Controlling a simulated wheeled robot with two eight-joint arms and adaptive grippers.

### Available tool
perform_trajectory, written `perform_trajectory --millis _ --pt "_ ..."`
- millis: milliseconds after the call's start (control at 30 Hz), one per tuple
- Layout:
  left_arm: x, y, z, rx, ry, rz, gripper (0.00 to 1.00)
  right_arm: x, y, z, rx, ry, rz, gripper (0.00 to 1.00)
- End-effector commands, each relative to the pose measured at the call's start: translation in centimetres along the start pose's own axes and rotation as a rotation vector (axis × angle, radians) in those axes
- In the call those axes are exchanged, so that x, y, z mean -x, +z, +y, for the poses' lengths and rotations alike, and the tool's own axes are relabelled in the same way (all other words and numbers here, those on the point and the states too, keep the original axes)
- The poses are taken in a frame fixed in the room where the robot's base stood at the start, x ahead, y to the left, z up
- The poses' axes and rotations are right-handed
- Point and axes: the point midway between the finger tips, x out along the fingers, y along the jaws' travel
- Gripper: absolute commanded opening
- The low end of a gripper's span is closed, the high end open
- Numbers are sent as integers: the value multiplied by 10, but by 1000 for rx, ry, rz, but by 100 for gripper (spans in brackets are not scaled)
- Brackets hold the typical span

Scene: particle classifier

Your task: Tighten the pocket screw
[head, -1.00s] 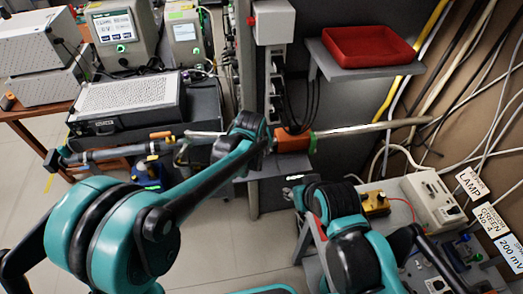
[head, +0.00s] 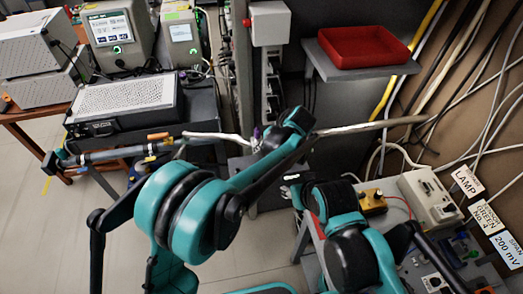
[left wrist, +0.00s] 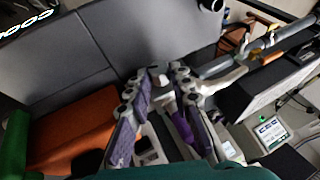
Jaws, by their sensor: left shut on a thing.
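My left gripper (left wrist: 156,82) has its two purple-padded fingers closed around a small grey round piece (left wrist: 158,73), which looks like the pocket screw. The piece sits between the fingertips in front of a grey panel, and its lower part is hidden by the fingers. In the head view only a bit of the left gripper (head: 257,136) shows past my teal left arm, beside the long pale tube, and the screw cannot be made out. My right arm comes in at the lower right; its gripper is not in view.
An orange block (left wrist: 75,130) lies left of the gripper in the wrist view. A long pale tube (head: 375,124) crosses behind my left arm. A red tray (head: 364,52) sits on a shelf at the back right. A bench with a yellow box (head: 373,202) stands at the right.

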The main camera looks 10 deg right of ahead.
Motion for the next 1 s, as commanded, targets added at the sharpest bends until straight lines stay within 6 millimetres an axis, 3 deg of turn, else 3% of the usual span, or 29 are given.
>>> perform_trajectory --millis 633,667,733,1000 --pt "0 0 1 -24 -56 2 0 -1 1 0 0 0 0 42" --pt "0 0 1 -24 -56 2 26 -1 1 0 0 0 0 42" --pt "0 0 1 -24 -56 2 42 -1 1 0 0 0 0 42" --pt "0 0 1 -24 -56 2 42 -1 1 0 0 0 0 42"
